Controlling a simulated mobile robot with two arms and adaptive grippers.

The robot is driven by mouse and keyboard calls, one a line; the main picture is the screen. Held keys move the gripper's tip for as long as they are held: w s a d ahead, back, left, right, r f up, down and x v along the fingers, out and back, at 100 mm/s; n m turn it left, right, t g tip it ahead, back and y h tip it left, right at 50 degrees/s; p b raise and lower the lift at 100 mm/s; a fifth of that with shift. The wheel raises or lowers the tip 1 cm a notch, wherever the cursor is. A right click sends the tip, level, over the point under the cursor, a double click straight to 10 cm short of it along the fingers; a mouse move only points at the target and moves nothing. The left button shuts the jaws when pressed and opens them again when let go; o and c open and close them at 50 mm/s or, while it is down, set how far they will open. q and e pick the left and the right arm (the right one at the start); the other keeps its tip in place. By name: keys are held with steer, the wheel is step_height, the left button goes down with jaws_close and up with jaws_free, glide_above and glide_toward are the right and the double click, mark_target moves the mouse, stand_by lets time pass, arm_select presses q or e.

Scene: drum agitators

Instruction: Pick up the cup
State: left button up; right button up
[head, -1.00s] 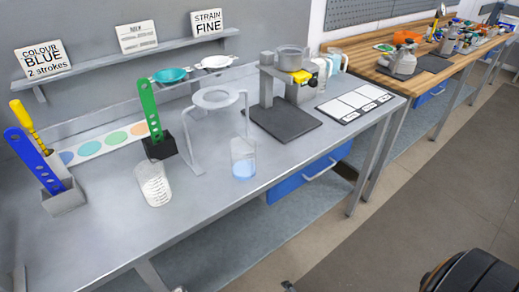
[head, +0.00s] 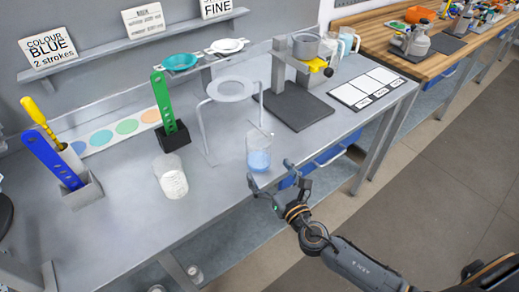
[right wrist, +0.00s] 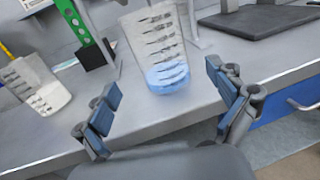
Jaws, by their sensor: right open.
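A clear graduated cup with blue liquid in its bottom (head: 259,152) stands upright near the front edge of the metal bench. A second clear cup with white contents (head: 171,177) stands to its left. In the right wrist view the blue-liquid cup (right wrist: 158,50) is ahead of the fingers and the white-filled cup (right wrist: 37,82) is at the left. My right gripper (head: 270,181) is open and empty, just in front of the blue-liquid cup at the bench edge; its spread fingers (right wrist: 164,98) are apart from the cup. My left gripper is not in view.
A ring stand (head: 203,125) is behind the blue-liquid cup. A green paddle in a black block (head: 164,105) and a blue paddle in a grey holder (head: 84,190) stand left. A dispenser with a dark base (head: 295,108) is right. The bench front is mostly clear.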

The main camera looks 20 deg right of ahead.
mark_target(259, 154)
steer(key=w, duration=0.4)
steer(key=w+a+p, duration=0.1)
steer(key=w, duration=0.2)
steer(key=shift+c, duration=1.1)
steer(key=c, duration=1.1)
